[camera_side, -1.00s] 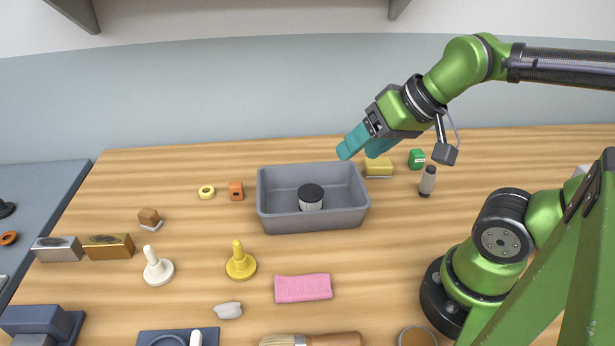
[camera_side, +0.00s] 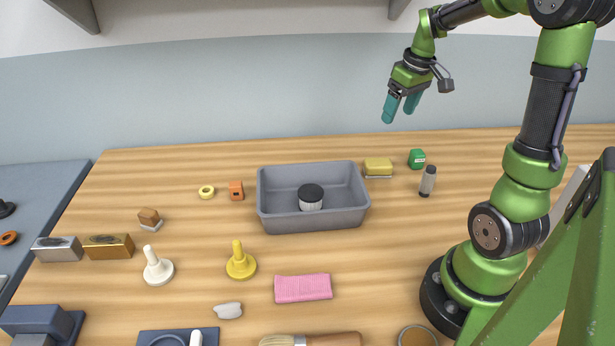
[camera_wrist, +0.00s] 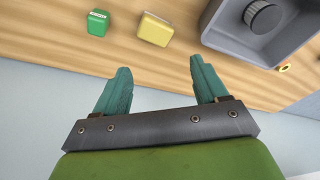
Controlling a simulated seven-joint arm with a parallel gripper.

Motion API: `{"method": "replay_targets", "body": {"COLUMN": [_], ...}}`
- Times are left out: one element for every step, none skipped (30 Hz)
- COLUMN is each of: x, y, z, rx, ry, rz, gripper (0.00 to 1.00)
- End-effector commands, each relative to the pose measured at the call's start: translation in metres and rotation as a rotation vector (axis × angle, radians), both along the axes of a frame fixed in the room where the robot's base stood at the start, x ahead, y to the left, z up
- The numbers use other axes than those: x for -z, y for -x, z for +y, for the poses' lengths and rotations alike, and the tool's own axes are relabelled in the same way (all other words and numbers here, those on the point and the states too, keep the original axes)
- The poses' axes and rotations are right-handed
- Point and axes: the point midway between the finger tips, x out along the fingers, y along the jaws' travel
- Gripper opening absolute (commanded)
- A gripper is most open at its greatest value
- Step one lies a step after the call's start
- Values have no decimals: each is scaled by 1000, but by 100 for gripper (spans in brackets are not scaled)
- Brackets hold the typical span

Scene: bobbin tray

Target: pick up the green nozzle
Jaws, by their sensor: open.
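I see no green nozzle for certain in either view. The only small green thing on the table is a block-like green box (camera_side: 416,159) with a pale label, at the back right; it also shows in the wrist view (camera_wrist: 97,23). Two nozzle-like pieces with round bases stand upright, one yellow (camera_side: 240,262) and one white (camera_side: 157,268). My gripper (camera_side: 400,112) is open and empty, raised well above the back edge of the table. In the wrist view its teal fingers (camera_wrist: 160,68) are spread, with nothing between them.
A grey bin (camera_side: 312,221) holding a dark-lidded jar (camera_side: 311,197) stands mid-table. A pink cloth (camera_side: 303,288) lies in front. Bare wood shows right of the bin.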

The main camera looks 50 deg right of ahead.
Motion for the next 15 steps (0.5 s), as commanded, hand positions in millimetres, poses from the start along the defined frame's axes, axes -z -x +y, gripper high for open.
{"method": "replay_targets", "body": {"x": [10,13,18,22,24,27,28,29,27,26,23,19,16,15,15], "y": [6,10,15,18,22,27,29,31,32,32,31,30,30,30,30], "z": [-30,-44,-61,-73,-84,-97,-105,-111,-118,-121,-123,-124,-124,-124,-123], "rx": [-68,-123,-201,-262,-323,-407,-472,-537,-622,-682,-740,-809,-853,-894,-936], "ry": [9,16,22,26,29,33,35,40,46,50,58,68,74,76,75], "rz": [47,70,99,120,137,158,171,181,191,196,198,199,199,199,199], "gripper": [72,72,72,72,72,72,72,72,72,72,72,72,72,72,72]}}
